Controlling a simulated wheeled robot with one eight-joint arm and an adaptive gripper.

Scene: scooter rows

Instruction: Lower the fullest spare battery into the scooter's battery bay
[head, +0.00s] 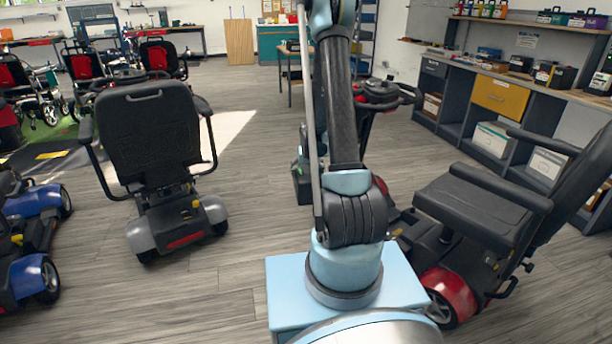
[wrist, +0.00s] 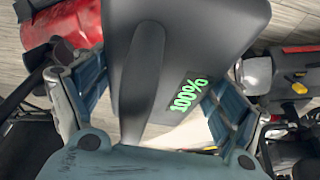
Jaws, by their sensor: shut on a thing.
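In the wrist view a dark grey battery (wrist: 200,30) with a raised handle bar (wrist: 143,70) fills the upper middle. Its small display (wrist: 188,92) reads 100% in green. My gripper (wrist: 155,98) has its blue ribbed fingers on either side of the handle and is shut on the battery. A red and black scooter (head: 447,292) with a black seat stands just right of my arm. I cannot make out an open battery bay in either view.
A grey scooter (head: 172,215) stands to the left, seat back towards me. A blue scooter (head: 40,275) is at the far left edge. A workbench (head: 500,95) with batteries and boxes runs along the right. The floor between the grey scooter and my arm is clear.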

